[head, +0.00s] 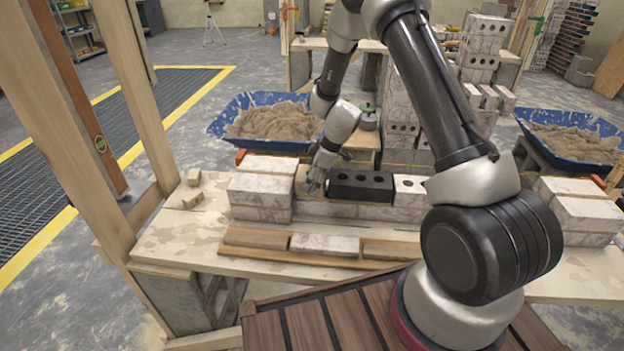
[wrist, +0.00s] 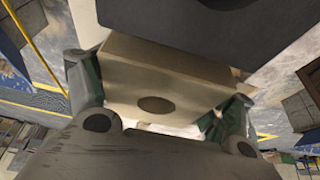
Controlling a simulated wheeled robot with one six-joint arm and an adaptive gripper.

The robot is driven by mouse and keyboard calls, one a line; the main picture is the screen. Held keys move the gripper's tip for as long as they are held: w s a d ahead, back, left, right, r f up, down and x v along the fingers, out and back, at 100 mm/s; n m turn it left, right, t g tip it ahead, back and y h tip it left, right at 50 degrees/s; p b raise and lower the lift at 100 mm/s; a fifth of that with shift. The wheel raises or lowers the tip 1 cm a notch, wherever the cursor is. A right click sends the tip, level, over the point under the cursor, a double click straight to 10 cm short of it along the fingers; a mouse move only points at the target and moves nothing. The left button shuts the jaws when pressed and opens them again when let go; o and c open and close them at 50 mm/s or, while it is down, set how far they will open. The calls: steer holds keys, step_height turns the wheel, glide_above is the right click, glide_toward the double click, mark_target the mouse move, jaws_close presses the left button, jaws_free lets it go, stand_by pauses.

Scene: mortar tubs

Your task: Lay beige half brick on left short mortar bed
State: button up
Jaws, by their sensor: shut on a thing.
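The beige half brick (wrist: 165,75) is between my gripper's fingers (wrist: 158,97) in the wrist view, with one dark round hole facing the camera. In the head view my gripper (head: 313,187) is low over the wall, shut on the half brick (head: 301,176), which is largely hidden. It is in the gap between the white bricks at the left end (head: 262,184) and the black holed brick (head: 360,186). The left short mortar bed is not visible; my gripper and the brick cover that spot. I cannot tell whether the half brick touches what lies below.
A white holed brick (head: 410,190) stands right of the black one. Several bricks lie on a wooden strip (head: 232,251) along the table front. Blue mortar tubs (head: 216,127) (head: 583,158) stand behind. Wooden posts (head: 85,150) rise at the left.

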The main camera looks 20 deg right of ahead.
steer(key=shift+f, duration=0.15)
steer(key=o, duration=1.6)
steer(key=v, duration=1.2)
steer(key=s+d+m+g, duration=0.1)
steer(key=s+m+g, duration=0.1)
steer(key=s+m, duration=0.4)
steer(key=s+d+r+m+t+h, duration=0.2)
steer(key=s+d+r+m, duration=0.1)
steer(key=s+r, duration=0.9)
steer(key=s+d+r+m+t+h, duration=0.2)
steer(key=s+d+r+m, duration=0.2)
steer(key=s+r, duration=0.9)
steer(key=s+d, duration=0.1)
steer(key=d, duration=0.1)
steer(key=shift+d+t, duration=0.3)
